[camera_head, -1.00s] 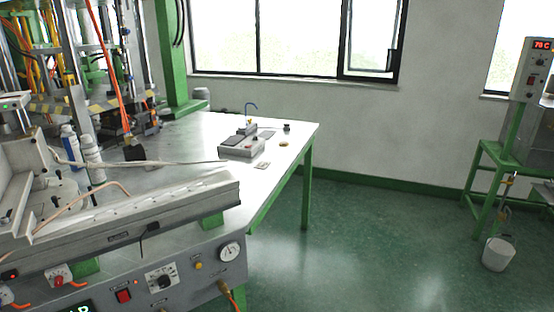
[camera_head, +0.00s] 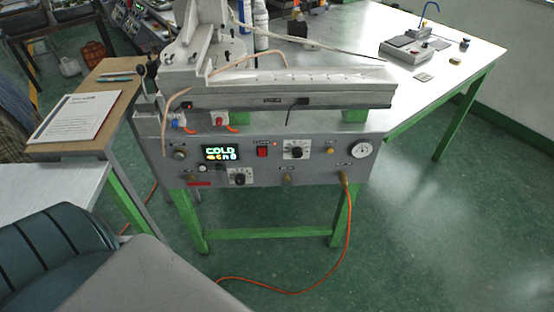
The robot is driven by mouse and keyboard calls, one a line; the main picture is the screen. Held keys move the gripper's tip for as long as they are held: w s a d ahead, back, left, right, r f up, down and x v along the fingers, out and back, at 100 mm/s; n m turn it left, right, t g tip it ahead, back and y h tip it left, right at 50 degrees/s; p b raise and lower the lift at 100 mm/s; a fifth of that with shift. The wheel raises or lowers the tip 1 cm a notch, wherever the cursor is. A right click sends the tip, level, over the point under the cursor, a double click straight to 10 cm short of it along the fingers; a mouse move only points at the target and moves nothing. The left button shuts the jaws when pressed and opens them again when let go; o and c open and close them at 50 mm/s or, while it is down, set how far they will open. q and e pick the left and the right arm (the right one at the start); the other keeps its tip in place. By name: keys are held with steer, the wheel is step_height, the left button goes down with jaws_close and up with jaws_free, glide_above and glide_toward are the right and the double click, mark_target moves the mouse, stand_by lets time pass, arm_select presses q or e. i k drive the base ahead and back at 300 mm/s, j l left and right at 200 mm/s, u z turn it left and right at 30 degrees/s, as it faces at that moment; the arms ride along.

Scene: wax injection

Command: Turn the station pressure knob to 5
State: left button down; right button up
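The grey station control panel (camera_head: 330,172) faces me in the head view, under the white machine. It carries two black knobs on white dials, an upper one (camera_head: 296,149) right of the red switch and a lower one (camera_head: 240,177) below the display. I cannot tell which is the pressure knob or read their numbers. A round pressure gauge (camera_head: 361,149) sits at the panel's right end; its reading is too small to make out. The lit display (camera_head: 221,153) reads "COLD" on its top line. Neither of my grippers is in view.
A wooden side table (camera_head: 95,85) with a paper sheet (camera_head: 73,118) stands left of the panel. A dark green chair (camera_head: 50,255) is at lower left. An orange hose (camera_head: 345,240) hangs from the panel to the floor. Green floor (camera_head: 420,240) is clear at right.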

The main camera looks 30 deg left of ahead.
mark_target(240, 179)
steer(key=u, duration=1.35)
steer(key=k+l+z, duration=0.1)
steer(key=l+z, duration=0.2)
steer(key=l, duration=0.1)
